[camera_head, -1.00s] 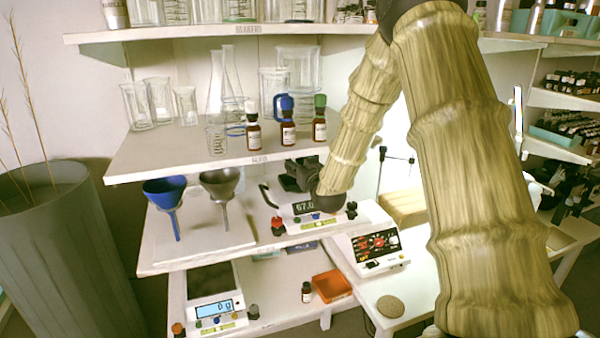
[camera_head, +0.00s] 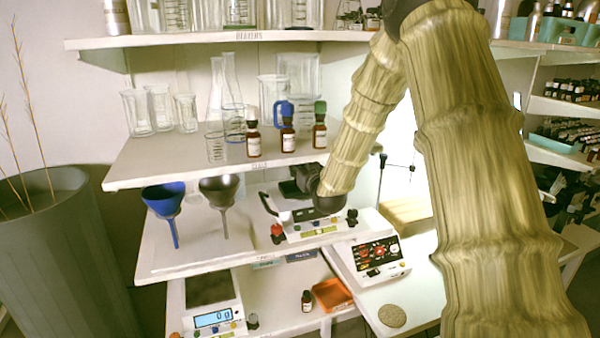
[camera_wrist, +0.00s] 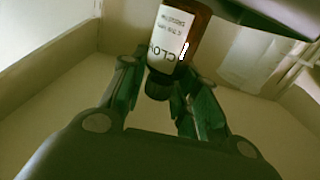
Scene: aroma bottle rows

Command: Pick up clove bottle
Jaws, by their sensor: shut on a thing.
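The clove bottle (camera_wrist: 178,42) shows in the wrist view as a brown bottle with a white label; part of the lettering reads "CLOV". Its dark cap (camera_wrist: 158,85) points toward the wrist camera. My gripper (camera_wrist: 160,76) has its two fingers on either side of the cap end, shut on the bottle. In the head view my gripper (camera_head: 304,180) is a dark shape at the end of the arm, at the middle shelf beside the scale. The held bottle cannot be made out there.
Glassware stands behind. A scale (camera_head: 320,228) lies below my wrist; funnels (camera_head: 164,200) stand left. Another brown bottle (camera_head: 307,301) stands beside an orange tray (camera_head: 333,294).

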